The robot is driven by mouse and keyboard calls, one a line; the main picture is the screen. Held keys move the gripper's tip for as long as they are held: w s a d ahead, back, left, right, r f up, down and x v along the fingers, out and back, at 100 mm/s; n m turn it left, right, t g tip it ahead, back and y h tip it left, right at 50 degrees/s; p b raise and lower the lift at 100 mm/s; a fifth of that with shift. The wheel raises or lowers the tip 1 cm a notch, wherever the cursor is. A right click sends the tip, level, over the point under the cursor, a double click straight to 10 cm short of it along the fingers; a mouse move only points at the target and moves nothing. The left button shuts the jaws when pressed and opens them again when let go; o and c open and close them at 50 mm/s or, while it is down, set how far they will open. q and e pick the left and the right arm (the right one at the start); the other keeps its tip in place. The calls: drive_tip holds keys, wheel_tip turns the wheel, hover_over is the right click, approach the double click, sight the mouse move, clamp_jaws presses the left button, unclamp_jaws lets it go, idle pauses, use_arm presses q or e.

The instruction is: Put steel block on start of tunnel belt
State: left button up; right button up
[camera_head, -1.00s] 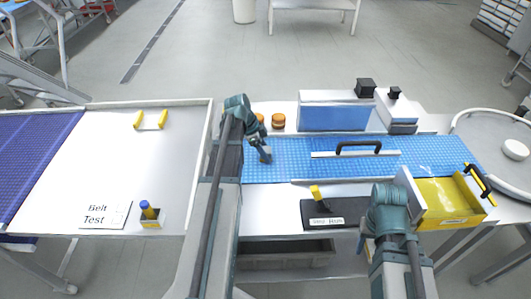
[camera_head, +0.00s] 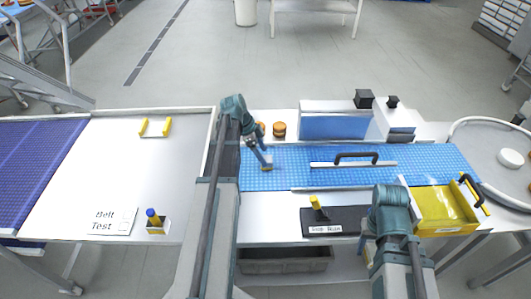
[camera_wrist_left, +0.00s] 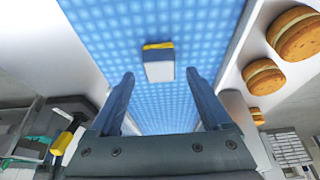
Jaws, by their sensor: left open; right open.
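The steel block (camera_wrist_left: 158,66), grey with a yellow stripe, rests on the blue belt (camera_wrist_left: 95,15) in the left wrist view. In the head view only a small yellow bit of the block (camera_head: 267,169) shows near the left end of the blue belt (camera_head: 300,180). My left gripper (camera_head: 263,161) is just above it there. In the left wrist view my left gripper (camera_wrist_left: 160,82) is open, its two fingers apart with the block between and slightly beyond their tips. My right gripper (camera_head: 367,252) is low at the front edge of the bench, partly hidden by its arm.
A bar with a black handle (camera_head: 356,157) spans part of the belt. A white and blue housing (camera_head: 335,125) stands behind it. A yellow bin (camera_head: 440,208) is at the right. A dark labelled pad (camera_head: 340,222) lies in front. Filled rounds (camera_head: 279,130) sit behind the belt.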

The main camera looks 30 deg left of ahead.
use_arm(q)
drive_tip(key=p+v, duration=0.6)
drive_tip(key=v, duration=0.1)
drive_tip(key=shift+r, duration=0.35)
drive_tip(key=shift+s+f, duration=0.1)
